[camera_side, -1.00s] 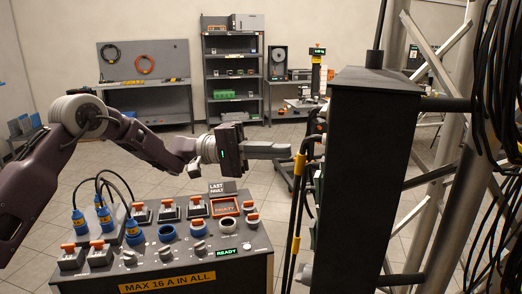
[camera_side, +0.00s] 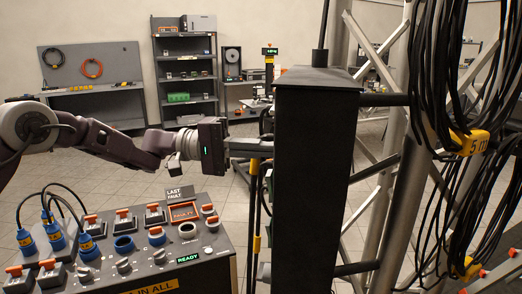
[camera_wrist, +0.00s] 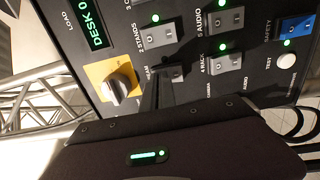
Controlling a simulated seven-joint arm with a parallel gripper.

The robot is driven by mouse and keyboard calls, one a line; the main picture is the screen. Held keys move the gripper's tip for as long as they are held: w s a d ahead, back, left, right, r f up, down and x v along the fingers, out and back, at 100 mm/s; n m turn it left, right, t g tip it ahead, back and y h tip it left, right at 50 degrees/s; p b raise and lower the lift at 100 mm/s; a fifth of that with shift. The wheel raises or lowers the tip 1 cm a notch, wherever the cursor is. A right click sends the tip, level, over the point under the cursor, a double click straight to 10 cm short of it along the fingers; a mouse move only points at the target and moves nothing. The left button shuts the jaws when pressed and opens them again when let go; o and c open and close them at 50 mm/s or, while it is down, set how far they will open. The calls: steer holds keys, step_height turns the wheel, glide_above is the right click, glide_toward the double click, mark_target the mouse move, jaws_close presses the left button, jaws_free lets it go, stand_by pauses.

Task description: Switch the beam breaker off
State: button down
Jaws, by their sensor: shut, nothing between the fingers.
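The breaker panel (camera_wrist: 195,105) fills the top of the wrist view, turned sideways, with grey switches and green lamps. A partly covered label that seems to end in "EAM" lies beside a grey switch (camera_wrist: 173,73). My gripper (camera_wrist: 157,85) is shut and empty, its dark fingers at this switch and hiding part of it. I cannot tell whether they touch it, nor which way its lever lies. In the side view my gripper (camera_side: 262,148) reaches the left edge of the tall black cabinet (camera_side: 316,170); the panel face is hidden there.
Below my arm stands a control desk (camera_side: 150,265). Black cables (camera_side: 455,80) hang at right.

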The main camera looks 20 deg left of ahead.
steer(key=shift+d+r, duration=0.1)
steer(key=shift+d, duration=0.1)
steer(key=s+a+r, duration=0.1)
steer(key=s+a, duration=0.1)
steer(key=a, duration=1.2)
steer(key=shift+s+r, duration=0.2)
steer(key=shift+r, duration=0.05)
steer(key=s+d+m+g+y, duration=0.1)
steer(key=s+d+y, duration=0.25)
steer(key=s, duration=0.45)
steer(key=s+d+g+y, duration=0.2)
steer(key=s+y, duration=0.2)
steer(key=s, duration=0.4)
steer(key=s+a+f+t+y, duration=0.1)
steer(key=s+a+f+y, duration=0.2)
steer(key=s, duration=0.4)
steer(key=s+a+f+t+y, duration=0.2)
steer(key=s+a+f+y, duration=0.1)
steer(key=s+a+y, duration=0.1)
steer(key=s+a+f+m+t+y, duration=0.1)
steer(key=s+a+f+t+y, duration=0.1)
steer(key=s+a, duration=0.3)
steer(key=s+f+y, duration=0.1)
steer(key=s, duration=0.3)
steer(key=shift+s+a, duration=0.2)
steer(key=shift+s, duration=0.15)
